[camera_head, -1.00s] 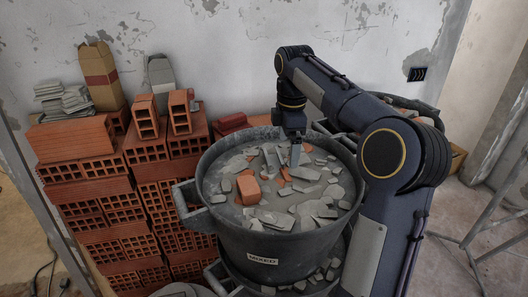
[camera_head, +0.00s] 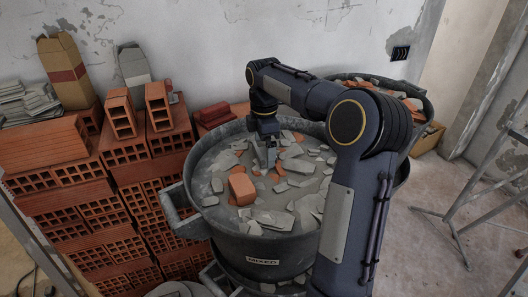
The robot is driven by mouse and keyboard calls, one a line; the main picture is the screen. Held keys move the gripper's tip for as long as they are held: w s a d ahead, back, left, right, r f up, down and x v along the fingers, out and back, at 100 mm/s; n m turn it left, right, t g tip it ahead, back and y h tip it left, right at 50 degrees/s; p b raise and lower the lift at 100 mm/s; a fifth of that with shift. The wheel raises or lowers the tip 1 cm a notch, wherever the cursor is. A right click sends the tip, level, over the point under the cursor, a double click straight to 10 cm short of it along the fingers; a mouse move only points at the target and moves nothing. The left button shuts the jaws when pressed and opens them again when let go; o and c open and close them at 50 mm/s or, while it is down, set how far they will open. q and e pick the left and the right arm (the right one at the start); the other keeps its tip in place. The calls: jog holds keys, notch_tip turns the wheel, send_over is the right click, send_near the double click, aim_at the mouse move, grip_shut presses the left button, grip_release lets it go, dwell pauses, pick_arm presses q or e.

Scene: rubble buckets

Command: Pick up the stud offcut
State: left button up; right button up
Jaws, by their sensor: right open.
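My right gripper (camera_head: 266,160) points down over the rubble in the grey bucket labelled MIXED (camera_head: 251,244). Its jaws are open, and the fingertips are close to the rubble; I cannot tell whether they touch it. The bucket holds grey shards (camera_head: 269,218) and several orange brick bits, the largest a brick chunk (camera_head: 242,188) in front and left of the gripper. I cannot make out a stud offcut for certain; small pieces around the fingers are partly hidden by them. My left gripper is out of view.
Stacked hollow bricks (camera_head: 85,200) stand left of the bucket, with paper bags (camera_head: 67,72) and grey tiles (camera_head: 22,103) on top. A second bucket (camera_head: 424,103) of rubble stands behind my right arm. Metal stand legs (camera_head: 459,215) are at right; floor between is clear.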

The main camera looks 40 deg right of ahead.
jog(key=shift+f, duration=0.1)
jog(key=c, duration=0.9)
